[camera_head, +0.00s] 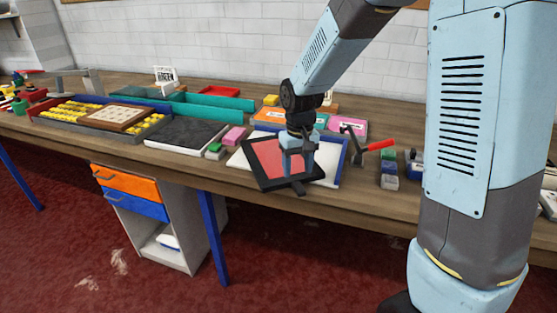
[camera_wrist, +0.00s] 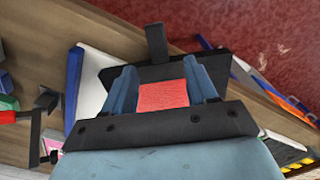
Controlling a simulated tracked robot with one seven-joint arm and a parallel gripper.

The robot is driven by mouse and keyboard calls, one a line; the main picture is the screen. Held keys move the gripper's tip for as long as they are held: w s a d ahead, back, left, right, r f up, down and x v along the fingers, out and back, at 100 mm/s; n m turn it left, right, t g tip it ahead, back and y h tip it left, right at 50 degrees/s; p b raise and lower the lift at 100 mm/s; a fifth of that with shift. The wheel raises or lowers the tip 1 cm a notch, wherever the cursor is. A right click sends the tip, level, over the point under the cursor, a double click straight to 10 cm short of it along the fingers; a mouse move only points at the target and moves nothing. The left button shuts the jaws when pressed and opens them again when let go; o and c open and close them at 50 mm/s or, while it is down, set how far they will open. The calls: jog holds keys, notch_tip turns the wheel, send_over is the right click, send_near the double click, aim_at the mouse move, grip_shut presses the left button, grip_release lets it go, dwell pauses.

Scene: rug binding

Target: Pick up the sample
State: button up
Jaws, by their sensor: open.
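The likely sample is a red square panel (camera_head: 267,157) with a wide black border and a short black tab at its near edge. It lies tilted across the front of a white board with a blue rim (camera_head: 331,160), close to the table's front edge. My gripper (camera_head: 299,168) points down over its right part, with fingers apart. In the wrist view, the red surface (camera_wrist: 162,96) shows between the two open fingers (camera_wrist: 163,82), and the black tab (camera_wrist: 156,42) points away beyond them. I cannot tell whether the fingers touch the panel.
A red-handled tool (camera_head: 376,145) and small stacked blocks (camera_head: 389,170) stand right of the board. A black slab (camera_head: 187,134), a pink block (camera_head: 234,135) and a green block (camera_head: 214,148) lie left. Teal trays (camera_head: 205,108) are behind. The table's front edge is near.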

aim_at(297, 184)
jog(key=shift+s+d+f, duration=0.1)
jog(key=shift+f, duration=2.5)
jog(key=shift+c, duration=0.3)
grip_shut()
